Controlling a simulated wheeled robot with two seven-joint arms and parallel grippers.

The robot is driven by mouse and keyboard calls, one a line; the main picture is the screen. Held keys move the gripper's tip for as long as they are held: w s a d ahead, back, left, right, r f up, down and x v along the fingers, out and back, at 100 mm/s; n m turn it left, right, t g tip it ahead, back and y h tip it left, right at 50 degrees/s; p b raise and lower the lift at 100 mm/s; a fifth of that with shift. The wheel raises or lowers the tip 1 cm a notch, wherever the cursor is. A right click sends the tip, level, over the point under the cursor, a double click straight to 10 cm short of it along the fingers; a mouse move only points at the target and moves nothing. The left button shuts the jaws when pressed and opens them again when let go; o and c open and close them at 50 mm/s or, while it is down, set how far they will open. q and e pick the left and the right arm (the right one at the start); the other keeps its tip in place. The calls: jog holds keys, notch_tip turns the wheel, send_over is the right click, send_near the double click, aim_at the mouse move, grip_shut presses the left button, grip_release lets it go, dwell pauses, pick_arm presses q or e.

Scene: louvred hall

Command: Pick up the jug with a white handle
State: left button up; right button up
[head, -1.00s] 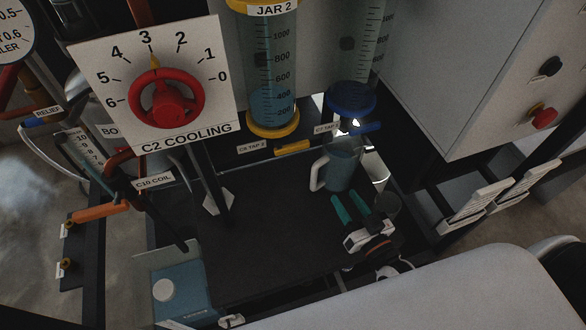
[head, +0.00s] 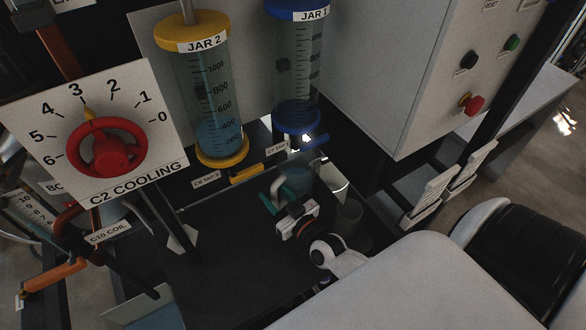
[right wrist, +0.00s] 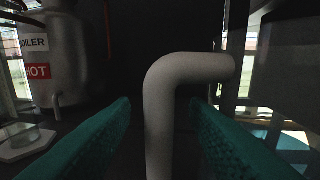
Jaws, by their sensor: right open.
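The jug (head: 299,180) is a bluish-grey vessel standing upright on the dark bench under Jar 1. Its white handle (head: 275,189) is on the left side. My right gripper (head: 273,200) is at the handle, with its teal fingers partly hidden behind its own wrist. In the right wrist view the white handle (right wrist: 160,120) rises between the two open teal fingers (right wrist: 160,108), with a gap showing on each side. The jug's body is hard to make out there. My left gripper is not in view.
Jar 1 (head: 298,70), with a blue base and tap, stands above the jug. Jar 2 (head: 207,90) is to its left. The dark bench (head: 225,255) is clear at front left.

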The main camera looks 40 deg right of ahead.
jog(key=shift+w+a, duration=0.15)
jog(key=shift+w, duration=1.05)
grip_shut()
jog(key=shift+r, duration=0.3)
